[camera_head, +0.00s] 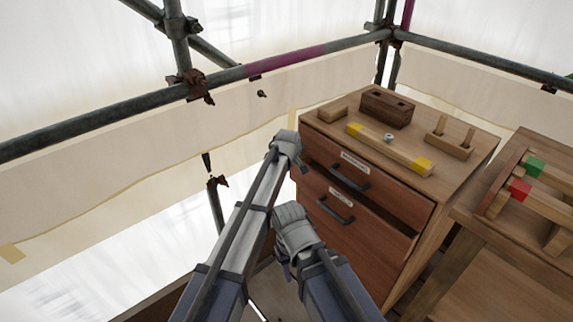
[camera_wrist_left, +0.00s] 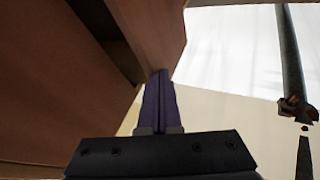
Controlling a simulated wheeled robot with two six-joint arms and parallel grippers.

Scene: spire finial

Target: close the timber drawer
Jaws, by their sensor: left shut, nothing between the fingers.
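The wooden cabinet has two reddish-brown drawers with dark handles and pale labels, too small to read. The upper drawer (camera_head: 399,200) is above the lower drawer (camera_head: 356,231). A dark gap shows between their fronts, so at least one seems to stand out a little; I cannot tell how far. My left gripper (camera_head: 303,167) is at the left edge of the drawer fronts, mostly hidden behind its wrist. In the left wrist view its purple fingers (camera_wrist_left: 160,98) are shut and empty, close to the lower end of a brown panel (camera_wrist_left: 152,30); contact is unclear.
On the cabinet top (camera_head: 465,165) are a dark block with holes (camera_head: 387,108), a yellow-ended bar (camera_head: 385,148) and a pegged block (camera_head: 450,140). A workbench (camera_head: 520,240) with red and green pieces stands close at right. Scaffold pipes (camera_head: 110,117) and sheeting lie behind.

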